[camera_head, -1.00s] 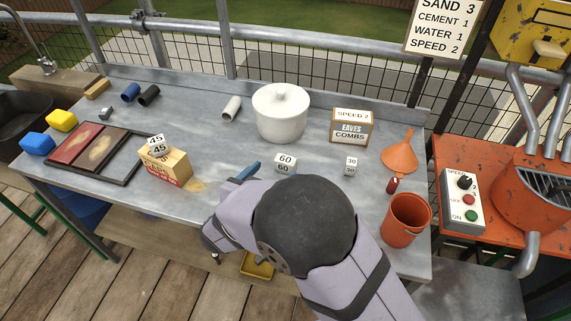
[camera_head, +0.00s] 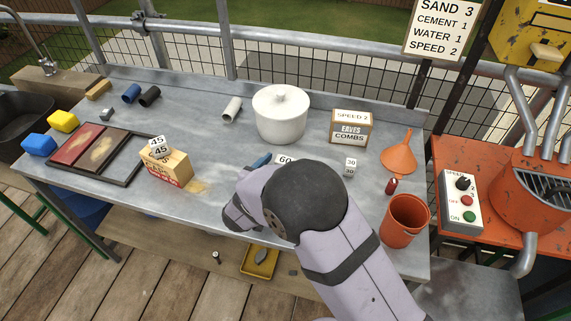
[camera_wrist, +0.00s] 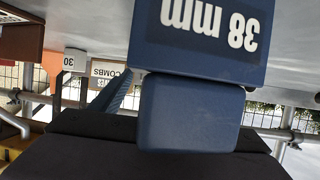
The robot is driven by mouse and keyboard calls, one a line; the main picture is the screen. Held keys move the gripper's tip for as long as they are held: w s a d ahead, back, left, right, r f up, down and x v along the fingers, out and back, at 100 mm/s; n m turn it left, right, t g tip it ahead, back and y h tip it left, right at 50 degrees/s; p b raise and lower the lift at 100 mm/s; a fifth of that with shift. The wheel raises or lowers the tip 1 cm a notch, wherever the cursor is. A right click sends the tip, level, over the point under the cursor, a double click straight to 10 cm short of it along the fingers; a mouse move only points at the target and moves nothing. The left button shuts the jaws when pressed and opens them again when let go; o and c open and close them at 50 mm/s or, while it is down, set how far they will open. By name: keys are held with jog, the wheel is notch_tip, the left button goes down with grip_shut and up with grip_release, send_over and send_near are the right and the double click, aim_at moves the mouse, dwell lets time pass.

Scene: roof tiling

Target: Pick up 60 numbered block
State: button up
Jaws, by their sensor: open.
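The white block numbered 60 (camera_head: 284,160) stands on the grey bench in the head view. Its top edge shows; the rest is hidden behind my arm. I cannot make it out in the wrist view. My gripper (camera_head: 262,161) is just left of the block, low over the bench, with a blue tip showing. It is open, and I see nothing held. A blue piece marked "38 mm" (camera_wrist: 195,45) fills the middle of the upside-down wrist view. Whether the gripper touches the block cannot be told.
A white block numbered 30 (camera_head: 350,167) stands to the right. A white lidded pot (camera_head: 281,120) and the eaves combs box (camera_head: 350,127) stand behind. An orange cup (camera_head: 405,220) is at right.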

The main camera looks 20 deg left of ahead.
jog(key=shift+w, duration=0.15)
jog(key=c, duration=1.1)
jog(key=shift+c, duration=0.2)
